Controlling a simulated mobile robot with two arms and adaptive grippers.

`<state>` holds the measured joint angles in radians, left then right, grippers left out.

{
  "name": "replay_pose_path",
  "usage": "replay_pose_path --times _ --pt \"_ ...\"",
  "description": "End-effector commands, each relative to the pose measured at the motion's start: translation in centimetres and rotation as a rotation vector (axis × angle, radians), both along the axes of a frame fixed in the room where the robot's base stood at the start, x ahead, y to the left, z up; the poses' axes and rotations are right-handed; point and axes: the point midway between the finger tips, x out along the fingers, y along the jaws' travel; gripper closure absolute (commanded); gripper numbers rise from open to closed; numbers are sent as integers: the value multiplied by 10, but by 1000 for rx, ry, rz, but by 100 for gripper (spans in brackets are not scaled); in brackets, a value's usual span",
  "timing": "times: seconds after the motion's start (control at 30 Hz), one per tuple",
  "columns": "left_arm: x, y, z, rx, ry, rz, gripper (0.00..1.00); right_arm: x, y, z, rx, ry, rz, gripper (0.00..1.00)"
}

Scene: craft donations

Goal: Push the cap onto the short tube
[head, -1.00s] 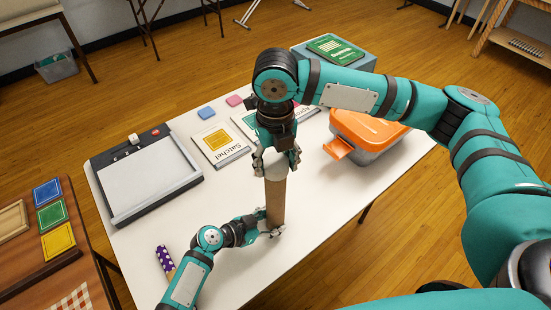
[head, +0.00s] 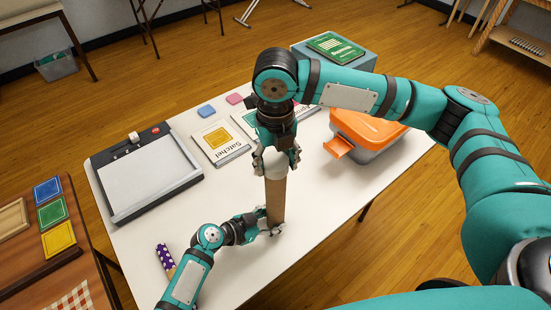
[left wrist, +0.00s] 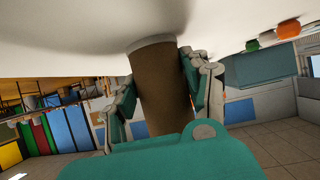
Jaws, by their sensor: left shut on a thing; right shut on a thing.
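A brown cardboard tube (head: 276,200) stands upright on the white table. It also fills the middle of the left wrist view (left wrist: 165,95), with a pale rim at its table end. My left gripper (head: 270,230) is shut on the tube near its base. A white cap (head: 276,170) sits at the tube's top end, partly hidden by fingers. My right gripper (head: 276,162) points down and is shut on the cap. The cap lines up with the tube and seems to touch its top; I cannot tell how far it is on.
A purple dotted tube (head: 165,257) lies left of my left forearm. A paper trimmer (head: 150,180), a Satchel card (head: 221,142) and an orange-lidded box (head: 368,132) are on the table. The table's front right is clear. A wooden side table (head: 30,270) stands at left.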

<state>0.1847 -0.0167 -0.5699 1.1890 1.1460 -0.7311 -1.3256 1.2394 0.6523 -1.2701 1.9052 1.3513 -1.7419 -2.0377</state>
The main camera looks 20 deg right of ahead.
Motion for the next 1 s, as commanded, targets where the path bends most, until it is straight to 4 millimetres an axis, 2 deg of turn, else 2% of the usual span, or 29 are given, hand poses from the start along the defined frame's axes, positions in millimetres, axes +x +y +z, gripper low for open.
replay_pose_path --times 1.0 --pt "-1 0 -1 1 2 0 71 0 0 -7 0 0 0 61"
